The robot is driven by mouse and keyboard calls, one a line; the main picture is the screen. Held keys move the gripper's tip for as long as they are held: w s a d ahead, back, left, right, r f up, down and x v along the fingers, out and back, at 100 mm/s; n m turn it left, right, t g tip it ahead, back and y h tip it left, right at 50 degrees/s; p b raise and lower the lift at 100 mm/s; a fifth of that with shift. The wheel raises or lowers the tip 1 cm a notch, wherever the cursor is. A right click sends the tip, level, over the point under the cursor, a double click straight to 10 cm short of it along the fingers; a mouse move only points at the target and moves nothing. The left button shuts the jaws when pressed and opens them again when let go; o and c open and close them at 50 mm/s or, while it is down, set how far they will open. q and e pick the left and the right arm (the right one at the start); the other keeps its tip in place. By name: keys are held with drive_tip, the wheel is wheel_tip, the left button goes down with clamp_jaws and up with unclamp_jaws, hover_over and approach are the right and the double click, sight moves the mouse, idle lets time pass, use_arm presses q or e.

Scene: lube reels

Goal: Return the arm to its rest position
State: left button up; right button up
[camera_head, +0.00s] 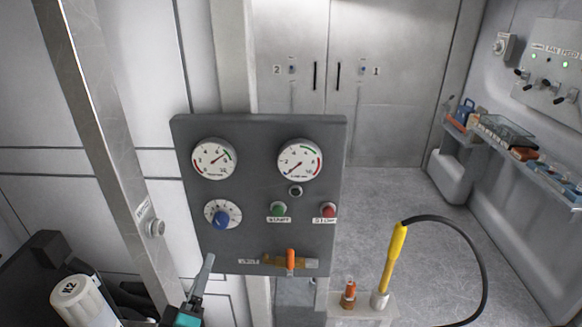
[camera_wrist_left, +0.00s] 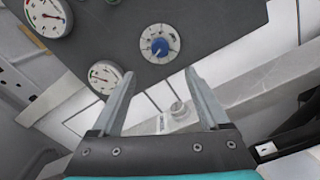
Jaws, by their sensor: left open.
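My left gripper (camera_head: 202,278) is at the lower left of the head view, below and in front of the grey control panel (camera_head: 255,185). In the left wrist view its two grey fingers (camera_wrist_left: 158,95) stand apart with nothing between them. The panel carries two round gauges, a blue knob (camera_head: 221,219), a green button (camera_head: 278,209), a red button (camera_head: 328,210) and an orange-handled lever (camera_head: 291,258). The blue knob also shows in the left wrist view (camera_wrist_left: 159,46), beyond the fingertips and apart from them. My right gripper is in neither view.
A metal post (camera_head: 105,150) with a small round button (camera_head: 155,228) stands left of the panel. A yellow-handled tool (camera_head: 395,258) with a black hose stands on a pedestal at the lower right. A shelf (camera_head: 540,170) with items lines the right wall. The floor between is clear.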

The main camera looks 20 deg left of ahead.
use_arm(q)
drive_tip(key=s+d+f+m+g+h, duration=0.2)
drive_tip(key=d+m+g+h, duration=0.15)
drive_tip(key=d+m, duration=0.3)
drive_tip(key=s+d+f+m+g+h, duration=0.1)
drive_tip(key=d+m+g+h, duration=0.1)
drive_tip(key=d+m+h, duration=0.45)
drive_tip(key=s+d+f+m+g+y, duration=0.2)
drive_tip(key=s+d+f+g+y, duration=0.15)
drive_tip(key=s, duration=0.25)
drive_tip(key=s+a+m+g+y, duration=0.2)
drive_tip(key=s+a+g, duration=0.25)
drive_tip(key=s, duration=0.25)
drive_tip(key=s+f+g+b, duration=0.25)
drive_tip(key=f+b, duration=0.35)
drive_tip(key=f, duration=2.3)
drive_tip(key=s+a+f+b, duration=0.2)
drive_tip(key=s+f+b, duration=0.2)
drive_tip(key=s+f, duration=1.1)
wheel_tip(320, 180, down, 3)
drive_tip(key=shift+s+a+r+m+g, duration=0.15)
drive_tip(key=shift+s+a+m+g, duration=0.05)
drive_tip(key=shift+s+m+g, duration=0.15)
